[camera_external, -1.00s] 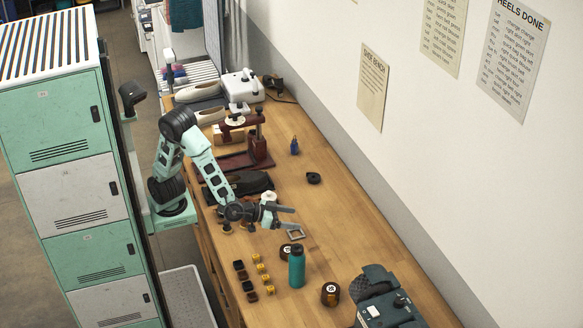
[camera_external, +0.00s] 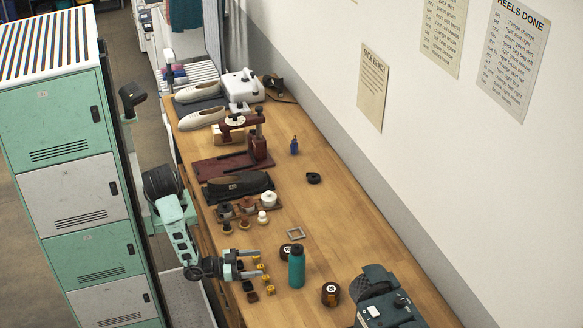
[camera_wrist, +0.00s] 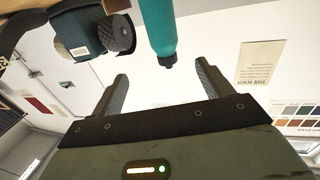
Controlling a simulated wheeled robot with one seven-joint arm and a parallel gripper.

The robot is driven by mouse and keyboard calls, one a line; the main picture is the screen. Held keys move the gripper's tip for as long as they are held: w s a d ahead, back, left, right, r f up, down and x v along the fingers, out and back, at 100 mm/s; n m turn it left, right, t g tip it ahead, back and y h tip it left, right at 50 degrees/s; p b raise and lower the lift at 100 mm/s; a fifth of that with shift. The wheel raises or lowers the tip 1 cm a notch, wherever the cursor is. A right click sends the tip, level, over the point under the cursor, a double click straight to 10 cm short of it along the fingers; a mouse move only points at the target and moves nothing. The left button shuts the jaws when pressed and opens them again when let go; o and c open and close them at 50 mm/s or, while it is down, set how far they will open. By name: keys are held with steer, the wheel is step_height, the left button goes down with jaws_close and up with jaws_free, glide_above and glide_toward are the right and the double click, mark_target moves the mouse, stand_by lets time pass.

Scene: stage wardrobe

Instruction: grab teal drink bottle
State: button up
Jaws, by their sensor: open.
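The teal drink bottle (camera_external: 297,268) stands upright on the wooden bench, with a dark cap. My gripper (camera_external: 259,263) is open and empty, to the left of the bottle and apart from it, its fingers pointing toward it. In the wrist view the teal bottle (camera_wrist: 161,32) shows at the top, its dark cap end beyond and between the two fingers of my gripper (camera_wrist: 160,80). Its other end is cut off by the picture's edge.
Round brown tins (camera_external: 330,293) stand right of and behind the bottle. A dark grey machine (camera_external: 388,300) is at the near right. Small yellow and dark blocks (camera_external: 266,279) lie below my gripper. The bench is clear toward the wall.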

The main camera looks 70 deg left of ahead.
steer(key=p, duration=0.2)
glide_toward(302, 257)
steer(key=w+f, duration=0.2)
steer(key=w, duration=0.3)
steer(key=shift+a+p+x, duration=0.15)
steer(key=shift+p+x, duration=0.35)
steer(key=shift+x, duration=0.9)
steer(key=shift+a+p+x, duration=0.15)
steer(key=shift+p+x, duration=0.3)
steer(key=shift+x, duration=0.9)
steer(key=shift+w, duration=0.1)
jaws_close()
